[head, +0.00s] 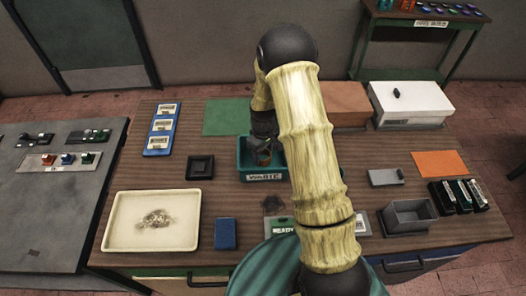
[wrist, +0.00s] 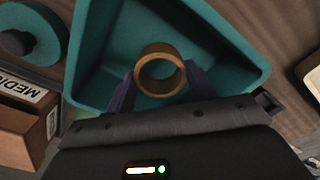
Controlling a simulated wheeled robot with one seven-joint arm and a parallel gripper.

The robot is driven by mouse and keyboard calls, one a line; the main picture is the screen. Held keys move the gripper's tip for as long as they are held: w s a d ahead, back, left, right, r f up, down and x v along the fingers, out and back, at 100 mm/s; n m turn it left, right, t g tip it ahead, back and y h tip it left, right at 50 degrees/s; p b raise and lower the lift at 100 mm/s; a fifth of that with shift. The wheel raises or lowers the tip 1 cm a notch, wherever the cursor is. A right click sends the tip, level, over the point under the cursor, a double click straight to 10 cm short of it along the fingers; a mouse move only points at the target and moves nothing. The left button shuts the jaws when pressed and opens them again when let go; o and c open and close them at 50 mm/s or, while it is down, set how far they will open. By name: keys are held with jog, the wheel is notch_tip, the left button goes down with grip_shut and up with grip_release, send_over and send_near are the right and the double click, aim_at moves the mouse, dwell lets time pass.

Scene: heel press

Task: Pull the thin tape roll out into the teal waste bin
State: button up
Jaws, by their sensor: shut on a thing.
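The teal waste bin (head: 243,164) stands in the middle of the table, with a label on its front. It also shows in the wrist view (wrist: 225,50). My gripper (wrist: 160,88) is over the bin and shut on a tan tape roll (wrist: 161,70), one finger on each side of it. The roll is a short ring, and I look through its hole to the teal behind.
In the wrist view a brown box labelled MEDIUM (wrist: 20,125) and a teal disc (wrist: 35,32) lie left of the bin. A dark square tray (head: 200,167) stands left of the bin. A cream tray (head: 152,220) is at front left. A grey open box (head: 410,217) is at right.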

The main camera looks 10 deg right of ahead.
jog(key=shift+f+b, duration=0.75)
jog(key=shift+f, duration=0.5)
jog(key=o, duration=1.3)
jog(key=shift+r, duration=0.15)
notch_tip(320, 180, up, 11)
jog(key=p, duration=0.7)
dwell(1.4)
dwell(0.4)
